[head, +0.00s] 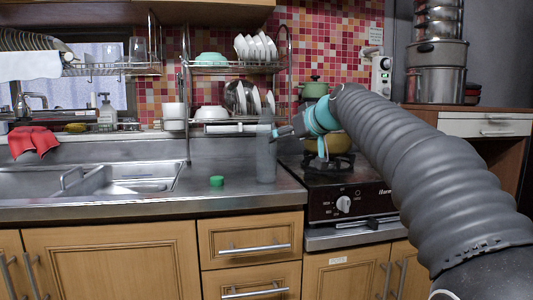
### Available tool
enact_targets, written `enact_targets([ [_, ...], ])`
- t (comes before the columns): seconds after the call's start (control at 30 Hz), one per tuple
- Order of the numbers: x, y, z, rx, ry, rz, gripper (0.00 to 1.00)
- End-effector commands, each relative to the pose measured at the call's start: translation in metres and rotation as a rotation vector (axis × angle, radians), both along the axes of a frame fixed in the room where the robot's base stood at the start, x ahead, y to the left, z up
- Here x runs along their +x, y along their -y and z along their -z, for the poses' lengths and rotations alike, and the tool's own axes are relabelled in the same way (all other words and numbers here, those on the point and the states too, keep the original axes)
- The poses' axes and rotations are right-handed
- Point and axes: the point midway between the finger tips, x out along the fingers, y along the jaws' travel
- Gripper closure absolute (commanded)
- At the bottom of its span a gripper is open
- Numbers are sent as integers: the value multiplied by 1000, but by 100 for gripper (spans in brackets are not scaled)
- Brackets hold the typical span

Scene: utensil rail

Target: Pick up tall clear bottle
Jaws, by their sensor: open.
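A tall clear bottle (266,155) stands upright on the steel counter, near the counter's right end beside the stove. It looks greyish and see-through. My gripper (277,133) comes in from the right at the upper part of the bottle. Its fingertips are small in the head view and overlap the bottle's right edge in the picture. I cannot tell whether they touch it. The gripper is open, and the bottle still stands on the counter.
A green cap-like object (217,181) lies on the counter left of the bottle. A dish rack (237,70) with plates and bowls rises behind. The stove (345,190) is to the right, with a pot (330,143) under my arm. The sink (120,179) is left.

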Motion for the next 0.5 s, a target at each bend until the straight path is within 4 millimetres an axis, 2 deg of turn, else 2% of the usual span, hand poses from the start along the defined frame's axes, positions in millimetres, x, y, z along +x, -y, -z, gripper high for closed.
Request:
enact_targets([
  [0.3, 42, -29, 21, -1, -2, -1, 11],
  [0.5, 51, -34, 26, -1, -1, 1, 11],
])
